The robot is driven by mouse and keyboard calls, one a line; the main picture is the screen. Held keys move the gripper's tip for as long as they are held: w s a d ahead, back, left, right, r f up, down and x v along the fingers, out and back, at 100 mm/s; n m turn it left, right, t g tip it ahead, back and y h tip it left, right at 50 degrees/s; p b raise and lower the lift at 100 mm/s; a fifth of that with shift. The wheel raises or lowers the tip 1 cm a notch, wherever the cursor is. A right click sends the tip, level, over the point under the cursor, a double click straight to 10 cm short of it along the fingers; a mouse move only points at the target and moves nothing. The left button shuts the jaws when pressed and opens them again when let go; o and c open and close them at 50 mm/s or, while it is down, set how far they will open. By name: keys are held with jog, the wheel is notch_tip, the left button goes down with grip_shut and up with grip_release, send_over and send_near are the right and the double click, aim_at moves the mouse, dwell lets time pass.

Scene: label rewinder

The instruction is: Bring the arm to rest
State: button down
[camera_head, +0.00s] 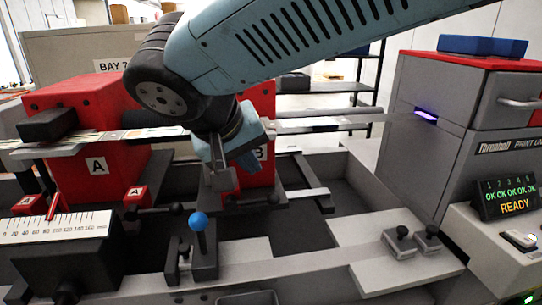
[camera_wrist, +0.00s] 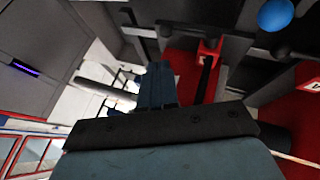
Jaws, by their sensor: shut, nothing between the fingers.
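My gripper (camera_head: 232,168) hangs from my blue arm in the middle of the head view, in front of the red block marked B (camera_head: 262,150). Its fingers are shut with nothing held. In the wrist view my gripper (camera_wrist: 158,75) shows as blue fingers beyond a dark bar. A lever with a blue ball knob (camera_head: 198,222) stands below it in the head view, apart from it. The knob (camera_wrist: 275,14) also shows at the top right of the wrist view. My arm hides part of block B and of the label strip (camera_head: 310,124).
The red block marked A (camera_head: 95,130) stands at the left, with a scale (camera_head: 55,228) in front. A grey and red printer (camera_head: 465,110) stands at the right, with a display (camera_head: 508,199) reading READY. A flat grey plate (camera_head: 375,240) lies at the front right.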

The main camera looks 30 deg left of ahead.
jog(key=w+d+m+g+h, duration=0.15)
jog(key=w+d, duration=0.45)
jog(key=d, duration=0.6)
jog(key=w+d+m+g, duration=0.15)
jog(key=w+d, duration=0.45)
jog(key=d, duration=0.6)
jog(key=s+d+f+m, duration=0.1)
jog(key=s+d+m, duration=0.1)
jog(key=d, duration=1)
jog(key=s+d+f+m+t+y, duration=0.1)
jog(key=s+d+m, duration=0.2)
jog(key=d, duration=0.9)
jog(key=shift+s+d+f+m, duration=0.15)
jog(key=shift+f+m, duration=0.25)
jog(key=shift+m, duration=0.1)
